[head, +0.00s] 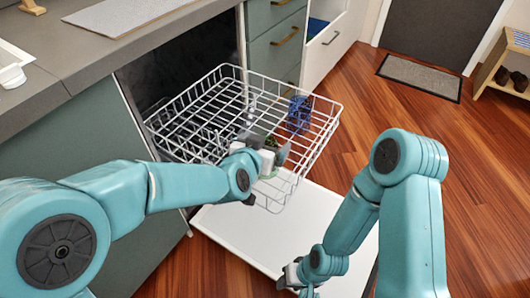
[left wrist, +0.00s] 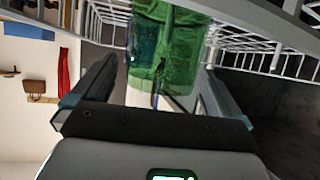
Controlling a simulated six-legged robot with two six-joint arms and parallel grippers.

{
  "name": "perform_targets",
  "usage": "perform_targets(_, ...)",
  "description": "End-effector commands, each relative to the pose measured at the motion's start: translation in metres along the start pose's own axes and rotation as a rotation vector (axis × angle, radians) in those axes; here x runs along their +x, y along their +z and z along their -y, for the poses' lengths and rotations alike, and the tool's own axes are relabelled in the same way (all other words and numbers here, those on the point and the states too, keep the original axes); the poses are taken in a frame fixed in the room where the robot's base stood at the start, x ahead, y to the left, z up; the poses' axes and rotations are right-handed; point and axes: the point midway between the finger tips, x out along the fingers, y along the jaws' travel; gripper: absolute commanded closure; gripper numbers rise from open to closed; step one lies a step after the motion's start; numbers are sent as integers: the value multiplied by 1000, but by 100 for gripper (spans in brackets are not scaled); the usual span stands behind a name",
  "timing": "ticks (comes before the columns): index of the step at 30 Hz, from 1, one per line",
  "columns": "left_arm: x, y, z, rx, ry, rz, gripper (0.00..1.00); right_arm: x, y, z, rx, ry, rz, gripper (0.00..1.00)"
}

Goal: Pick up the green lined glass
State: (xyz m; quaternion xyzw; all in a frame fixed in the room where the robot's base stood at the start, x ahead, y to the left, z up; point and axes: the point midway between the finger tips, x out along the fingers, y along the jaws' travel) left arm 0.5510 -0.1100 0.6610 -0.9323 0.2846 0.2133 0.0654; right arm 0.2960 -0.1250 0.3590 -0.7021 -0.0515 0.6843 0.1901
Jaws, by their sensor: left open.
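The green lined glass (left wrist: 165,42) is see-through green and fills the upper middle of the left wrist view. In the head view only a small green part of it (head: 271,142) shows, at my left gripper (head: 272,156) in the wire dish rack (head: 190,105). My left gripper is open, its two dark fingers on either side of the glass in the left wrist view (left wrist: 160,75). I cannot tell whether they touch it. My right gripper (head: 292,280) is low over the dishwasher door, mostly hidden by its arm, and its jaws cannot be made out.
The rack is pulled out of the dishwasher, and its wires surround my left gripper. A blue item (head: 299,114) stands in the rack to the right. The open white door (head: 245,232) lies below.

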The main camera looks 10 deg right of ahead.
Motion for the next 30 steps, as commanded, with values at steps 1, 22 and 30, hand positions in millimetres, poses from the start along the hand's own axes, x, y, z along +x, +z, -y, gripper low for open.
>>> perform_targets(1, 0, 0, 0, 0, 0, 0, 0, 0, 0, 0, 0, 0, 0, 57)
perform_targets(22, -10, -22, 0, 0, -1, -4, 65, -11, 2, 6, -6, -1, 6, 57)
perform_targets(30, -41, -84, 0, 0, -1, -6, 65, -47, 7, 21, -19, -2, 17, 57)
